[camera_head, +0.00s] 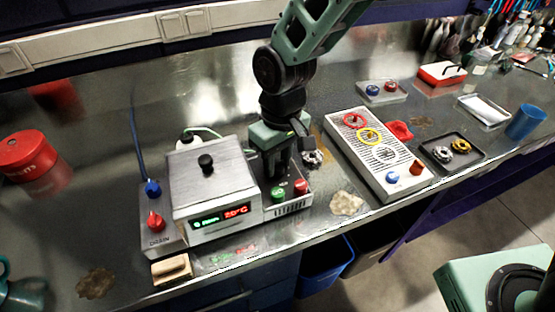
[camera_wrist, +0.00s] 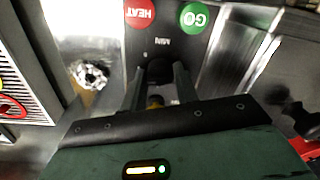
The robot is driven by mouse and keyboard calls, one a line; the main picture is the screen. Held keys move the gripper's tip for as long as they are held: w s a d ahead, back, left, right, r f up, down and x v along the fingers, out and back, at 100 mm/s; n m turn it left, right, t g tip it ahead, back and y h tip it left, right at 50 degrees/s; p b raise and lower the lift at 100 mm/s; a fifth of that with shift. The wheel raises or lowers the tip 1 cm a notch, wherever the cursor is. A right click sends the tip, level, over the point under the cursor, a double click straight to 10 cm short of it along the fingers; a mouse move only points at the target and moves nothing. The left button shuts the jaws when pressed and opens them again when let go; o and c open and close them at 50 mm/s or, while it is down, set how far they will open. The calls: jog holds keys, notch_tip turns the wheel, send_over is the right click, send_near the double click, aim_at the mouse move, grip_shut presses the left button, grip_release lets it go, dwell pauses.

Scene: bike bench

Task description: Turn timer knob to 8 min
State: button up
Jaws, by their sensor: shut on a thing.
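The bath unit (camera_head: 210,185) is a metal box with a black-knobbed lid. Its front display (camera_head: 220,215) shows a green minutes reading, too small to read surely, and a red temperature reading. The control panel (camera_head: 290,205) at its right has a green GO button (camera_head: 278,194) and a red HEAT button (camera_head: 300,187). My gripper (camera_head: 279,178) points down over this panel, behind the buttons. In the wrist view, its fingers are shut on the dark timer knob (camera_wrist: 159,70), beside the "MIN" marking. The fingers hide most of the knob and its dial.
A drain panel with blue (camera_head: 153,187) and red (camera_head: 155,222) knobs stands left of the bath. A metal cassette part (camera_head: 312,158) lies close right of my gripper. A perforated tray (camera_head: 375,160) with coloured rings stands further right.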

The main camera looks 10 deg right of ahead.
jog(key=m, duration=0.5)
jog(key=shift+w+r+m+p, duration=0.1)
jog(key=shift+r+m+p, duration=0.05)
jog(key=shift+m+p, duration=0.15)
jog(key=shift+m+t+p, duration=0.3)
jog(key=shift+m+p, duration=0.35)
jog(key=shift+m, duration=1.55)
jog(key=o, duration=0.7)
jog(key=shift+d, duration=0.1)
jog(key=shift+c, duration=0.2)
notch_tip(320, 180, up, 17)
jog(key=d+b, duration=0.1)
jog(key=shift+s+b, duration=0.3)
jog(key=shift+b, duration=0.1)
jog(key=shift+r, duration=0.1)
